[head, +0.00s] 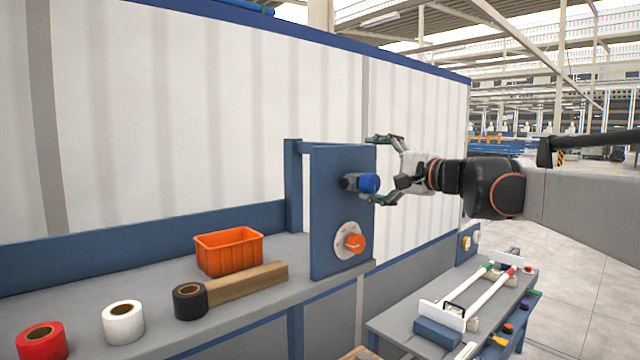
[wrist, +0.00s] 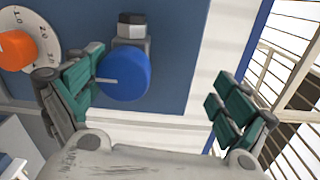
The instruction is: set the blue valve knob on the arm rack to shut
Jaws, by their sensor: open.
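The blue valve knob (head: 369,183) sticks out from the upper part of the blue rack panel (head: 326,215). In the wrist view the knob (wrist: 124,75) is a round blue disc with a pale line pointing left, on a grey valve body. My gripper (head: 377,170) is open at the knob, with one finger above and one below it in the head view. In the wrist view my gripper (wrist: 155,95) has its left finger close beside the knob's left edge; the right finger is well apart from it. I cannot tell whether the left finger touches the knob.
An orange knob (head: 354,243) on a white dial sits lower on the panel. An orange bin (head: 229,251), a wooden block (head: 240,284) and tape rolls (head: 190,301) lie on the grey bench to the left. A lower table (head: 400,322) with white pipes stands at right.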

